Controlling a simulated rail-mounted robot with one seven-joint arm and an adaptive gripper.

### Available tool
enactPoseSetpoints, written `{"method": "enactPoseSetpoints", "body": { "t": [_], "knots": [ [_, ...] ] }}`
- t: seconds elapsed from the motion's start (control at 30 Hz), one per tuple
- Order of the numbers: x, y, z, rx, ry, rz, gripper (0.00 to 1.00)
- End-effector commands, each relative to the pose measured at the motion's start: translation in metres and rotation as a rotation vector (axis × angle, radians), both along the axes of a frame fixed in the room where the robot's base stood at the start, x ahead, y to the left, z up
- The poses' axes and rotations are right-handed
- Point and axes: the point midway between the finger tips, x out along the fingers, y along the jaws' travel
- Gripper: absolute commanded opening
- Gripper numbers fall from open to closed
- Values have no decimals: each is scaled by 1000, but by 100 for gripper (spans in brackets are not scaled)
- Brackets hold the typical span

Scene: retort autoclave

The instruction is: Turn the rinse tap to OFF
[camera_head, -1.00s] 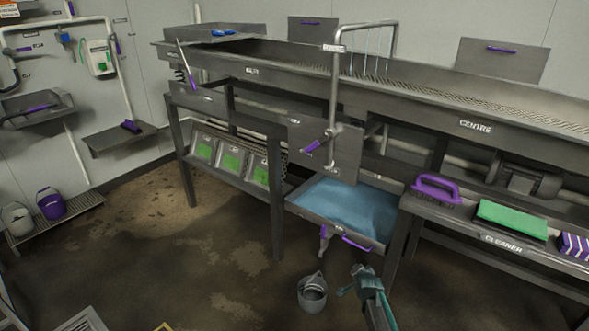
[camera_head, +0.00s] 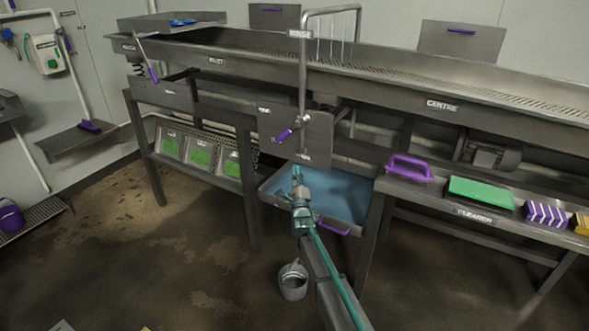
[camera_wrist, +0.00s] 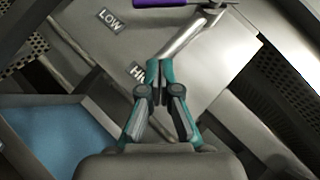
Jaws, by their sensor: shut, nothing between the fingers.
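The rinse tap is a lever with a purple handle (camera_head: 284,136) on a grey metal plate (camera_head: 318,128), below the RINSE label (camera_head: 300,34). A pipe rises from it and arches over the trough. The handle points down and left. My gripper (camera_head: 297,172) is shut and empty, just below the plate and apart from the handle. In the wrist view, my gripper (camera_wrist: 159,68) is in front of the plate, with the purple handle (camera_wrist: 165,3) cut off at the top edge. A LOW label (camera_wrist: 110,20) and a partly hidden label show on the plate.
A blue-filled tray (camera_head: 335,193) with a purple handle is below the plate, behind my arm. A shelf at right holds a purple-handled brush (camera_head: 408,168) and a green pad (camera_head: 481,192). A bucket (camera_head: 293,283) stands on the floor.

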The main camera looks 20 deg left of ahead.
Motion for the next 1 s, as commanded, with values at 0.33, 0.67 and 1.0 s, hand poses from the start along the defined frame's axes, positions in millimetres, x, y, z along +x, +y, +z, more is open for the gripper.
{"method": "enactPoseSetpoints", "body": {
  "t": [0.33, 0.67, 1.0],
  "knots": [
    [50, 26, 32, -2, -1, -1, 0],
    [68, 55, 65, -2, 0, -1, 0],
    [68, 61, 69, -3, 1, -1, 0]
  ]
}}
